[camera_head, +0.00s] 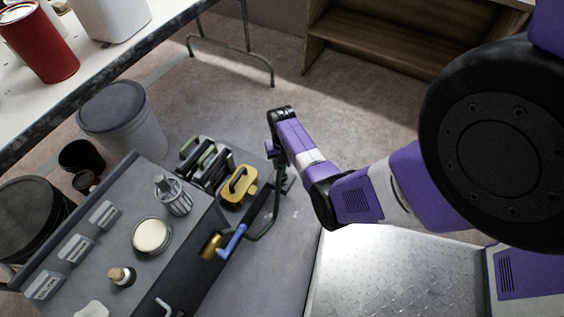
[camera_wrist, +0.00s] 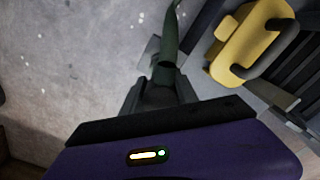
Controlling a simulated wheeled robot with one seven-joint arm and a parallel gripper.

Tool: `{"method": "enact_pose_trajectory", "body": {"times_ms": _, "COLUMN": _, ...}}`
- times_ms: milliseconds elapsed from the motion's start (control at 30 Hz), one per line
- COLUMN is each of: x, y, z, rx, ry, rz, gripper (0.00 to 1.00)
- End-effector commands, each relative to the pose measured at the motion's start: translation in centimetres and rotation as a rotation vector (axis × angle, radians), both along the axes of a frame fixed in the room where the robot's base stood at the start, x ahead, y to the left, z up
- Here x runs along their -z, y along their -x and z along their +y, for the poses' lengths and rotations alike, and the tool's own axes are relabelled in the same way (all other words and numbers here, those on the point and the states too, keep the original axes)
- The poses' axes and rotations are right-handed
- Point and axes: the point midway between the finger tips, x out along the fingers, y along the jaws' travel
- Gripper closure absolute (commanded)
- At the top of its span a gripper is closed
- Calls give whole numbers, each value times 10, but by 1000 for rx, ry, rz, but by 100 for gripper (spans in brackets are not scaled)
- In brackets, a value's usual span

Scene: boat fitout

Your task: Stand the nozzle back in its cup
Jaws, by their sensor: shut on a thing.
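My gripper (camera_head: 281,176) is low, to the right of the grey workbench and close to the yellow-handled case. It is shut on a dark green tube, which also shows between the fingers in the wrist view (camera_wrist: 168,45). In the head view, the green tube (camera_head: 272,215) runs down from my gripper and curves left to a blue handle-like piece (camera_head: 232,239). A brass cylinder (camera_head: 212,247) sits at the left end of the blue piece, by the bench's side. I cannot tell which part is the nozzle's tip or whether the brass piece is the cup.
The yellow case (camera_head: 238,186) and several dark cases stand left of my gripper. The workbench (camera_head: 120,218) carries a metal canister (camera_head: 174,195), a round tin (camera_head: 152,236) and a small knobbed piece (camera_head: 122,277). Bare floor (camera_head: 345,118) lies behind my arm.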

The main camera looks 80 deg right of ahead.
Motion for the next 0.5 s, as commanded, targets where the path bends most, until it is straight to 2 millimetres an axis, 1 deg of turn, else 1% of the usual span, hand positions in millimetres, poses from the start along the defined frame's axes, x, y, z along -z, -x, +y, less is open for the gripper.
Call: {"method": "enact_pose_trajectory", "body": {"times_ms": 500, "x": 17, "y": 0, "z": 0, "rx": 0, "ry": 2, "rz": -1, "gripper": 100}}
